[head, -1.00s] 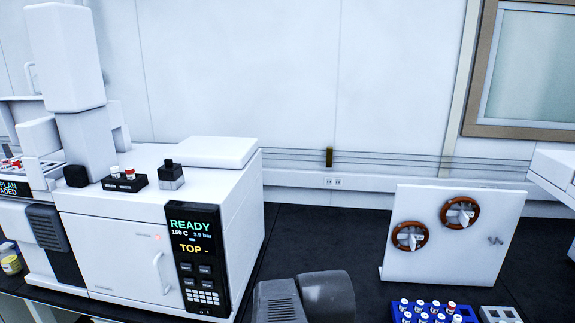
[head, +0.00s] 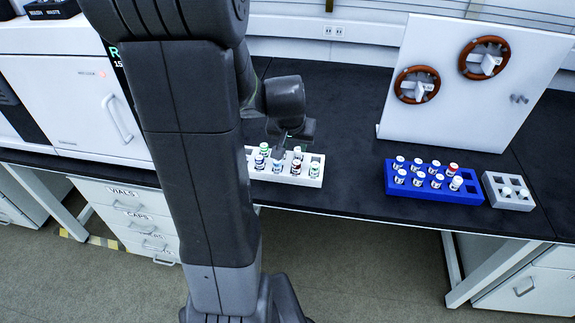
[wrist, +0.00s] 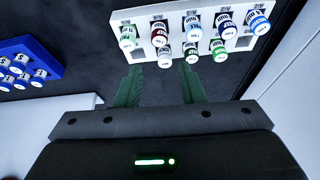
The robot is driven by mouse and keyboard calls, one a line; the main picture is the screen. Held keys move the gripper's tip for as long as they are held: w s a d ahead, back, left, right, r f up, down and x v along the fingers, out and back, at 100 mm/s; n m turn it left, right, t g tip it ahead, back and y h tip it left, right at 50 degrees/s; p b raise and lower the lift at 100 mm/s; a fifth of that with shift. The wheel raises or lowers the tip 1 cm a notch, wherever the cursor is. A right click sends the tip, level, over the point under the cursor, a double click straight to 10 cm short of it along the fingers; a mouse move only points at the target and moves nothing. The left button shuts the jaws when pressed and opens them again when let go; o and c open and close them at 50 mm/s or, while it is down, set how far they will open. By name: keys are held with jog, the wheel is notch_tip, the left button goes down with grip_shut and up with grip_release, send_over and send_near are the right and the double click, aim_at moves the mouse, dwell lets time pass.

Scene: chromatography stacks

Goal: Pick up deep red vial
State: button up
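The deep red vial (wrist: 158,33) stands in the white rack (wrist: 282,12), in the outer row between a pale green vial and other vials. The fingertips are short of the rack in the wrist view, roughly in line with the deep red vial. In the head view my gripper (head: 284,135) hangs over the rack, and my arm hides the rack's left end.
Several vials crowd around the deep red one. A blue rack (head: 395,186) of white vials, one with a red cap (head: 453,169), stands to the right. A small grey rack (head: 516,203) and a white panel with two round handles (head: 462,100) are beyond. Table between the racks is clear.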

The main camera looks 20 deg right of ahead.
aim_at(296, 163)
jog(key=x, duration=1.2)
jog(key=shift+s+f+b, duration=0.1)
jog(key=shift+f+b, duration=0.2)
jog(key=shift+b, duration=0.05)
jog(key=shift+c, duration=0.5)
jog(key=c, duration=0.7)
